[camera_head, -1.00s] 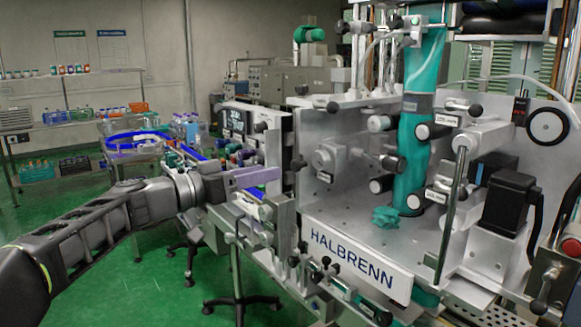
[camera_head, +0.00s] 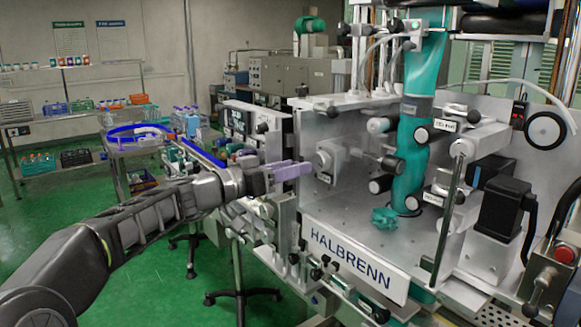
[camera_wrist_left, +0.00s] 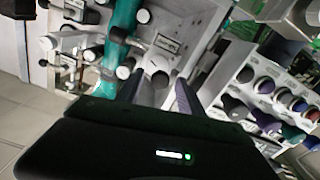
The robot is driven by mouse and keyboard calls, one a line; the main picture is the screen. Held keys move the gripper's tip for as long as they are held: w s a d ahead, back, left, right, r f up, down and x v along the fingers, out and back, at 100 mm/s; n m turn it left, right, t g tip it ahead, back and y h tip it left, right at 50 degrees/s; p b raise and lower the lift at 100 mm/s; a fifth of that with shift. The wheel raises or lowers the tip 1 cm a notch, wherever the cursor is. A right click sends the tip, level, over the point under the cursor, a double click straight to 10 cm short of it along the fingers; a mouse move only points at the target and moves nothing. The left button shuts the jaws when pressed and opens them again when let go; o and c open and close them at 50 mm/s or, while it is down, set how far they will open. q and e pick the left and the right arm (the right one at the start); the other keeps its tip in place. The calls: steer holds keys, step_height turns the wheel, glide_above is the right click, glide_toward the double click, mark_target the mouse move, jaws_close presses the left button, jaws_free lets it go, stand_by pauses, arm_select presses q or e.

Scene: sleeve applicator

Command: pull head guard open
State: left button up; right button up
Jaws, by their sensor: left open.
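My left gripper (camera_head: 292,172) has pale purple fingers. It is in front of the left part of the machine's silver head plate (camera_head: 345,222), above the HALBRENN nameplate (camera_head: 353,258). In the left wrist view the fingers (camera_wrist_left: 158,92) stand apart with nothing between them. The head guard cannot be clearly made out. A tall upright metal bar (camera_head: 452,215) with a dark lower part stands at the front right of the head, well away from the gripper; I cannot tell whether it belongs to the guard. My right gripper is not in view.
A teal sleeve film (camera_head: 408,150) runs down through the head among black-capped rollers. A black motor (camera_head: 503,208) and a red button (camera_head: 545,280) are at the right. A conveyor with blue rails (camera_head: 190,150) lies behind my left arm. Green floor is open at the left.

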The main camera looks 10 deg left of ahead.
arm_select(q)
steer(key=shift+c, duration=0.5)
jaws_close()
stand_by(0.8)
